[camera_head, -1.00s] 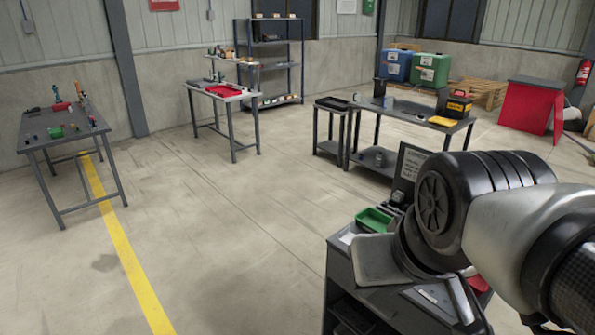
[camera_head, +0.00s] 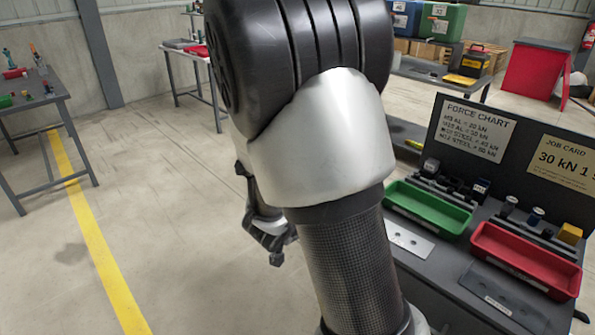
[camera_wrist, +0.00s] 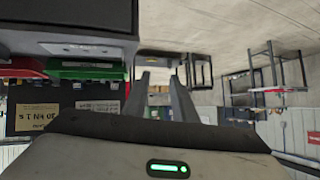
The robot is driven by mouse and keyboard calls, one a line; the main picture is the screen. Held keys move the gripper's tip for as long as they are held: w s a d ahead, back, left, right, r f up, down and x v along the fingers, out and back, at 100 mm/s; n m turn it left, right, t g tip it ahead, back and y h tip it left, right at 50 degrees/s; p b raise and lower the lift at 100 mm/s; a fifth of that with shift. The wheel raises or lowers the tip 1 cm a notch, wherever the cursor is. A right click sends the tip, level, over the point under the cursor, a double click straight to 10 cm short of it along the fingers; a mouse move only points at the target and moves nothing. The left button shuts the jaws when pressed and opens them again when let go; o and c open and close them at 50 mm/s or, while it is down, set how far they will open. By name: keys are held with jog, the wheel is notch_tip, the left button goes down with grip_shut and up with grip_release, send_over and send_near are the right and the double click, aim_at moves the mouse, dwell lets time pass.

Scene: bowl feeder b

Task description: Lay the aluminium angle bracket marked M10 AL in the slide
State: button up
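I cannot pick out the bracket marked M10 AL. Several small dark parts, one a labelled dark block (camera_head: 480,189), stand behind the green tray (camera_head: 428,207) on the right-hand bench, too small to identify. I cannot tell which thing is the slide. A light metal plate with holes (camera_head: 408,239) lies in front of the green tray. My gripper (camera_head: 268,243) hangs over open floor left of the bench, partly hidden by my arm. In the wrist view my gripper (camera_wrist: 161,85) has its fingers apart with nothing between them.
A red tray (camera_head: 525,262) stands right of the green one, with small cylinders and a yellow block (camera_head: 570,234) behind it. A force chart (camera_head: 476,130) and job card (camera_head: 563,165) are on an upright panel. Another table (camera_head: 35,105) stands at left; floor between is clear.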

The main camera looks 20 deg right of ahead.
jog(key=s+d+f+m+g+h+b, duration=0.1)
jog(key=s+d+f+g+h+b, duration=0.1)
jog(key=s+d+f+h, duration=0.25)
jog(key=shift+y, duration=0.35)
jog(key=b+x, duration=0.1)
jog(key=x, duration=0.2)
jog(key=b+x, duration=0.1)
jog(key=x, duration=0.3)
jog(key=r+b+x, duration=0.1)
jog(key=x, duration=0.3)
jog(key=shift+w+d, duration=0.3)
jog(key=shift+d, duration=0.05)
jog(key=shift+w+b+x, duration=0.15)
jog(key=shift+b+x, duration=0.35)
jog(key=shift+x, duration=1.1)
jog(key=shift+w+b+x, duration=0.1)
jog(key=shift+b+x, duration=0.35)
jog(key=shift+x, duration=1.1)
jog(key=shift+a+r, duration=0.1)
jog(key=shift+r, duration=0.05)
grip_shut()
